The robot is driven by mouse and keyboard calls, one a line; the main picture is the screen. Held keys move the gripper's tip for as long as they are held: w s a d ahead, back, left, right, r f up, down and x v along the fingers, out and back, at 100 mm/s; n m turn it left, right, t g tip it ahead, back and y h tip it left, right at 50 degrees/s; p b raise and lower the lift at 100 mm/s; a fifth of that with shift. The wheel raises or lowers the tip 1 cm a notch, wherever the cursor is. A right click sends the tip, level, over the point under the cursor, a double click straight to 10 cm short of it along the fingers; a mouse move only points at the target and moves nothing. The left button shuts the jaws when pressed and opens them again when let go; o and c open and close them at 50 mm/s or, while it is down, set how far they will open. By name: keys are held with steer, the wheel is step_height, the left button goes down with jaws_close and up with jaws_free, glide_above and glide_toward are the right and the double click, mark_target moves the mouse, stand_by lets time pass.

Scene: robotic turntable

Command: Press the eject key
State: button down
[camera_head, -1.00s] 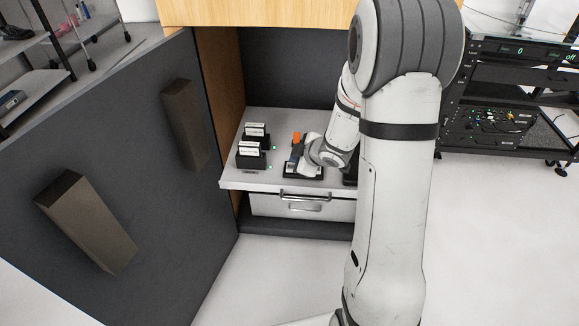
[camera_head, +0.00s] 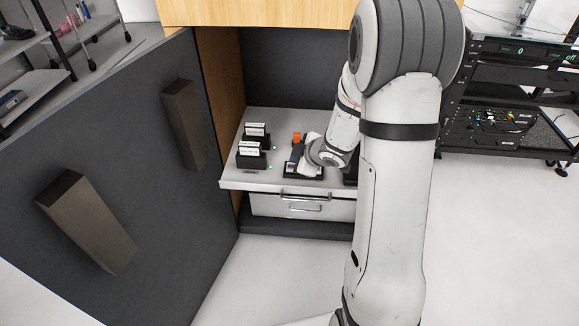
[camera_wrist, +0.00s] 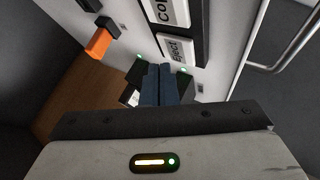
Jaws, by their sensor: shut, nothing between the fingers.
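A white label reading "Eject" (camera_wrist: 180,50) sits on a black block in the wrist view, just beyond my fingertips. In the head view, small black blocks with white labels (camera_head: 250,150) stand on the left of the grey shelf; their text is too small to read. My gripper (camera_wrist: 158,70) is shut, its two dark blue fingers together and empty. The fingers point down at a low black unit (camera_wrist: 132,92), which they partly hide. I cannot tell whether the tips touch it. The wrist also covers part of this unit in the head view (camera_head: 303,175).
An orange piece (camera_wrist: 100,42) with a black end is left of the fingers in the wrist view. Small green lights (camera_wrist: 183,70) glow near the blocks. A metal drawer handle (camera_head: 300,197) is at the shelf's front. The open dark door (camera_head: 110,170) stands left.

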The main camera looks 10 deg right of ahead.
steer(key=shift+s+f+b, duration=0.15)
steer(key=shift+f+b, duration=0.25)
steer(key=shift+f, duration=0.05)
steer(key=shift+f+b, duration=0.3)
steer(key=shift+f, duration=0.1)
stand_by(0.6)
stand_by(0.3)
steer(key=shift+r+p, duration=0.85)
step_height(320, 180, up, 5)
steer(key=p, duration=0.5)
steer(key=shift+r, duration=0.1)
